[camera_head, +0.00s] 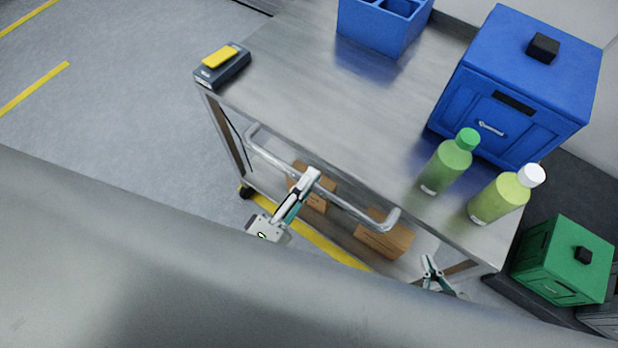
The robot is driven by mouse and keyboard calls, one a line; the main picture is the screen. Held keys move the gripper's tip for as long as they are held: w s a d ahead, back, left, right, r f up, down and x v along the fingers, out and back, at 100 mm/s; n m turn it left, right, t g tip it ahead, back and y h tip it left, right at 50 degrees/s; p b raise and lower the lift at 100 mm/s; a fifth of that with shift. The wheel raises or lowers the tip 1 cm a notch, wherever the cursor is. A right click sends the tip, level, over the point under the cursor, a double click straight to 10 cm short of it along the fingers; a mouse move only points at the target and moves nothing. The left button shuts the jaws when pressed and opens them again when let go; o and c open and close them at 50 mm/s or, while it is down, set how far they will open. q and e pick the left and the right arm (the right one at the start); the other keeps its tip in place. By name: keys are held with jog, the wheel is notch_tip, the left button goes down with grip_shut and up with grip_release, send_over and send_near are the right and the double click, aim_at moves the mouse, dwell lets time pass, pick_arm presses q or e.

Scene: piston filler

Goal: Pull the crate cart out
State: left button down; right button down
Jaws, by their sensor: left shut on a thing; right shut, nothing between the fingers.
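A metal cart (345,110) stands in front of me, with a grey tubular handle (270,155) along its near side. My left gripper (308,178) is shut on the handle, left of the handle's middle, and its fingers hide that bit of the bar. My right gripper (428,264) is shut and empty, low beside the cart's near right corner and apart from the handle. A blue crate (510,85) with a black knob on its lid stands on the right of the cart top. An open blue divided bin (372,30) stands at the back.
A green-capped bottle (446,166) and a white-capped bottle (497,200) stand near the cart's right edge. A dark device with a yellow top (222,64) sits at the left corner. Cardboard boxes (384,238) lie on the lower shelf. A green crate (562,262) is at right. Floor at left is clear.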

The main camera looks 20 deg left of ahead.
pick_arm(q)
jog(key=c, duration=2)
grip_release()
jog(key=v, duration=1.2)
